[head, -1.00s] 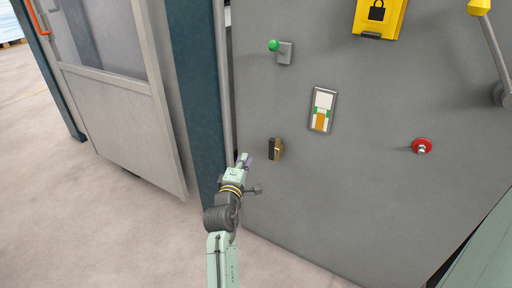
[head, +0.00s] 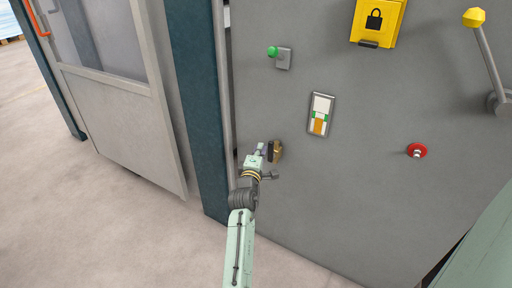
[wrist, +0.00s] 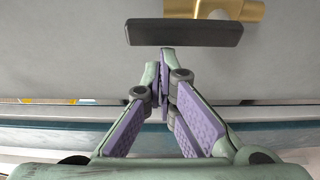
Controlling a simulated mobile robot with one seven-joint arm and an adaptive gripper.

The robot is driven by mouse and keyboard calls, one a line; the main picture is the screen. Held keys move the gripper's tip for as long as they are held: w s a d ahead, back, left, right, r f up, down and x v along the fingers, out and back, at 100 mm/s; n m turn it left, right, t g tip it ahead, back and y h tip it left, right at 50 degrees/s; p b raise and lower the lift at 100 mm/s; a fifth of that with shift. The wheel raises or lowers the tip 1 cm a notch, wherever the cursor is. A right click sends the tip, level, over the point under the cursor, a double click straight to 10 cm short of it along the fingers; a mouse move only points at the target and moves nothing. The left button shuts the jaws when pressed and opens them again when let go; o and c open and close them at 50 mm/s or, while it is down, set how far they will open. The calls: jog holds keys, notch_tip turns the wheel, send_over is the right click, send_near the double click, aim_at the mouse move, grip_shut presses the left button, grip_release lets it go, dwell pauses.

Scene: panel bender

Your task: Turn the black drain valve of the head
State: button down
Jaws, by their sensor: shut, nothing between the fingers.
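The drain valve shows in the head view as a brass body (head: 277,151) with a black lever handle (head: 269,151), low on the grey panel. In the wrist view the black handle (wrist: 185,32) lies as a wide bar across the picture, with the brass body (wrist: 236,9) behind it at the upper right. My gripper (head: 260,148) is just left of the handle in the head view. In the wrist view its purple-padded fingers (wrist: 163,62) are shut and empty, their tips just below the handle bar. I cannot tell whether they touch it.
The grey panel (head: 390,210) also carries a green-tipped toggle (head: 273,52), a white and orange plate (head: 320,114), a red knob (head: 417,150), a yellow lock box (head: 378,22) and a yellow-knobbed lever (head: 486,55). A dark blue post (head: 196,100) stands close on the left.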

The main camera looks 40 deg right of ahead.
aim_at(271, 149)
jog(key=shift+s+d+r+m+b, duration=0.15)
jog(key=shift+s+m+b, duration=0.2)
jog(key=shift+m+b, duration=0.65)
jog(key=s+m+h+b, duration=0.1)
jog(key=m+b, duration=0.1)
jog(key=b, duration=0.1)
jog(key=s+m+b, duration=0.1)
jog(key=m+b, duration=0.1)
jog(key=b, duration=0.2)
jog(key=d+m+h+b, duration=0.1)
jog(key=m+b, duration=0.1)
jog(key=b, duration=0.2)
jog(key=shift+s+f+t+h, duration=0.3)
jog(key=shift+s, duration=0.1)
jog(key=s+m+g+h+b, duration=0.1)
jog(key=m+b, duration=0.3)
jog(key=b, duration=0.2)
jog(key=s+d+f+m+g+h+b, duration=0.1)
jog(key=m+b, duration=0.3)
jog(key=b, duration=0.2)
jog(key=s+d+f+m+g+h+b, duration=0.1)
jog(key=s+m+h+b, duration=0.1)
jog(key=m+b, duration=0.2)
jog(key=shift+f+g+b, duration=0.1)
jog(key=shift+g+b, duration=0.3)
jog(key=shift+b, duration=0.85)
jog(key=shift+s, duration=0.1)
notch_tip(271, 149, up, 10)
